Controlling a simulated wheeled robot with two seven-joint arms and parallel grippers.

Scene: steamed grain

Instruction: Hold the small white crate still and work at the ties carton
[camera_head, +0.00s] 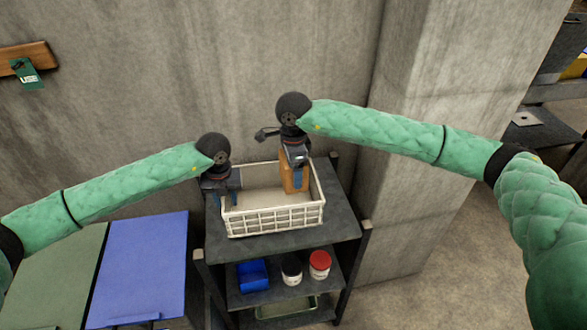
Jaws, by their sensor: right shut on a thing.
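The small white crate (275,219) stands on the top shelf of a dark rack and has slatted walls. The orange-brown ties carton (289,181) is upright inside it, near the right-hand back corner. My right gripper (298,178) points down into the crate and is shut on the carton, hiding part of it. My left gripper (226,200) points down at the crate's left wall. Its fingers are apart, one on either side of the rim, and whether they touch the wall is too small to tell.
The rack's top shelf (338,222) has a little free room around the crate. A blue bin (252,274), a dark-lidded jar (292,270) and a red-lidded jar (319,265) stand on the shelf below. A concrete wall is close behind. A blue panel (140,265) lies at left.

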